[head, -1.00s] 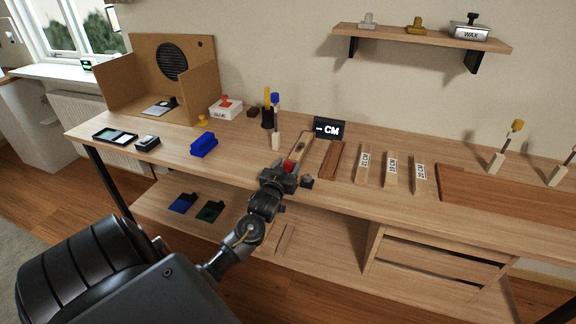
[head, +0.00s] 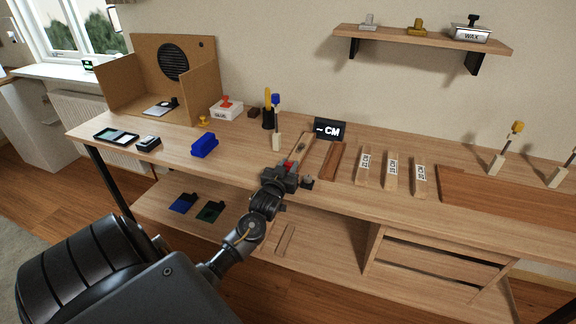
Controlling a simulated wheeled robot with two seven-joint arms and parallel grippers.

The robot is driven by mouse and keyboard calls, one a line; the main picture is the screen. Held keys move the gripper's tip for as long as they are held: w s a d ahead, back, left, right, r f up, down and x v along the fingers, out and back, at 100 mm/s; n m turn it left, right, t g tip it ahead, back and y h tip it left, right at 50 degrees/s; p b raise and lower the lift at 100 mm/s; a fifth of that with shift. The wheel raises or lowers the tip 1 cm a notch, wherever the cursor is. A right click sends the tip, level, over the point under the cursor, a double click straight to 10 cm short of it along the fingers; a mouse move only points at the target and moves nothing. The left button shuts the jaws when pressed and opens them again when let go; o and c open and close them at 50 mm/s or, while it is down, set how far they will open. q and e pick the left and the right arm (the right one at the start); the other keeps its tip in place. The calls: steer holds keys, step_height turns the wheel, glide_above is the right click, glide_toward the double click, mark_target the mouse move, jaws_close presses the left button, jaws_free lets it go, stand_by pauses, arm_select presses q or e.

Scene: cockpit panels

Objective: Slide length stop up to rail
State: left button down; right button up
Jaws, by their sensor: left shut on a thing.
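My left gripper (head: 287,170) is at the front edge of the bench, shut on a small red part (head: 289,163), most likely the length stop, which its fingers mostly hide. A pale wooden rail or board (head: 303,144) runs back from the gripper across the bench. A dark display reading "CM" (head: 330,129) stands behind it. I cannot tell whether the red part touches the rail. My right gripper is not in view.
A brown wooden strip (head: 334,160) and several labelled wooden pieces (head: 391,171) lie to the right. A small dark knob (head: 307,183) is right beside the gripper.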

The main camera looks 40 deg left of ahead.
arm_select(q)
steer(key=shift+w+a+r, duration=0.25)
steer(key=shift+w, duration=0.05)
steer(key=shift+w+d+f, duration=0.1)
steer(key=shift+w+f, duration=0.2)
steer(key=shift+w, duration=0.1)
steer(key=shift+s, duration=0.1)
steer(key=c, duration=1.5)
jaws_free()
steer(key=shift+r, duration=0.1)
steer(key=o, duration=0.4)
steer(key=shift+s, duration=0.1)
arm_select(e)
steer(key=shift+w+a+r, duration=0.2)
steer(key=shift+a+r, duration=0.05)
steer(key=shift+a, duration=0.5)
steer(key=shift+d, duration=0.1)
